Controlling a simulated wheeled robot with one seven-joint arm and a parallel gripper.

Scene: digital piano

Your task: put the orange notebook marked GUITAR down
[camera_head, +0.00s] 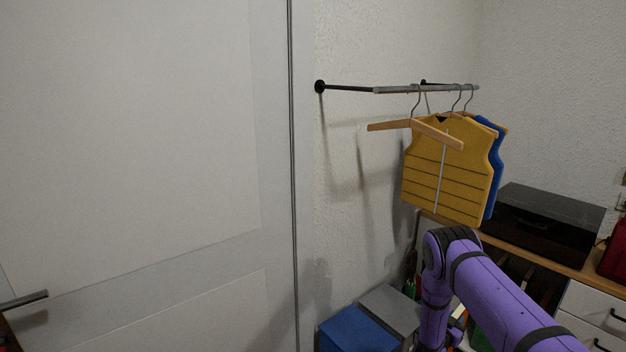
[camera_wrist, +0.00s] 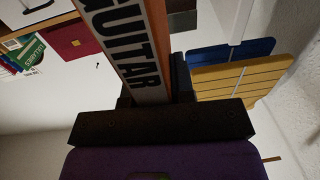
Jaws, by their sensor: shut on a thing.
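The orange notebook (camera_wrist: 155,32) marked GUITAR shows in the wrist view, with its orange edge and a white strip bearing the dark letters. It runs from the top edge down into my gripper (camera_wrist: 155,90), whose dark jaws are shut on it. Its far end is out of the picture. In the head view my purple arm reaches down at the lower right, and I cannot make out the gripper or the notebook there.
A yellow vest (camera_head: 445,180) and a blue vest (camera_head: 493,170) hang from a wall rail (camera_head: 400,89) above my arm. A black box (camera_head: 550,222) stands on a wooden-topped unit at the right. A blue box (camera_head: 358,331) and a grey box (camera_head: 391,307) are below. A door (camera_head: 130,130) fills the left.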

